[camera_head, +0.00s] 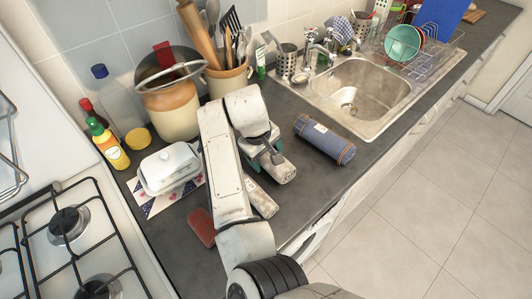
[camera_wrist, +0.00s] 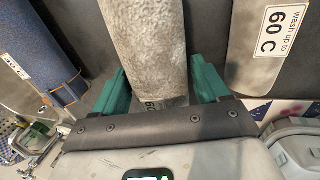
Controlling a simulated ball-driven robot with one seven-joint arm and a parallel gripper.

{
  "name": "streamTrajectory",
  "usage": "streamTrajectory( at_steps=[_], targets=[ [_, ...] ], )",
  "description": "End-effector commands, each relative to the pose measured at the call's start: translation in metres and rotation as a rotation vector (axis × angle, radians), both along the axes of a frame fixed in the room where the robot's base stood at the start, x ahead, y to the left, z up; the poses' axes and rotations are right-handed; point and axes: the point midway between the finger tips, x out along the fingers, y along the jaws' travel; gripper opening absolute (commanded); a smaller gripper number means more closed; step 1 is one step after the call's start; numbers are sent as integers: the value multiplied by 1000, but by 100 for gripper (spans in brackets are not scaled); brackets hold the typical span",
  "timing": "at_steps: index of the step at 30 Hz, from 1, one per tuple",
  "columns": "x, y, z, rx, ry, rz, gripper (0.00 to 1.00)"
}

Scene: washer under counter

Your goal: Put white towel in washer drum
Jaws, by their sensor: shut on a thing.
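A rolled whitish towel (camera_head: 284,173) lies at counter height between a blue roll and another pale roll. My gripper (camera_head: 262,153) reaches down over its far end and is shut on it. In the wrist view, the green fingers of my gripper (camera_wrist: 160,68) press on both sides of the fuzzy whitish towel (camera_wrist: 146,40). Whether the towel is lifted off the counter I cannot tell. A curved part of the washer front (camera_head: 308,237) shows below the counter edge, partly behind my arm. The inside of the drum is hidden.
A blue rolled towel (camera_head: 324,139) lies to the right, a second pale roll (camera_head: 262,198) and a red roll (camera_head: 201,228) to the left. A butter dish (camera_head: 170,168), utensil pot (camera_head: 228,78), sink (camera_head: 360,88) and hob (camera_head: 75,240) surround them. The floor (camera_head: 430,200) is clear.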

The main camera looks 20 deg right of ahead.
Motion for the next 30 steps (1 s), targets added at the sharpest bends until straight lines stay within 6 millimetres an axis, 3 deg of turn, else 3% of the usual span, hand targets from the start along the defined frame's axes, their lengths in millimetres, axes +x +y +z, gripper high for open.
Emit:
streamTrajectory(
  at_steps=[12, 13, 21, 30],
  targets=[
    [0, 0, -6, -1, 0, 0, 35],
    [0, 0, -7, 0, 0, 1, 75],
    [0, 0, -6, 0, 0, 0, 100],
    [0, 0, -2, 0, -1, -1, 100]
  ],
)
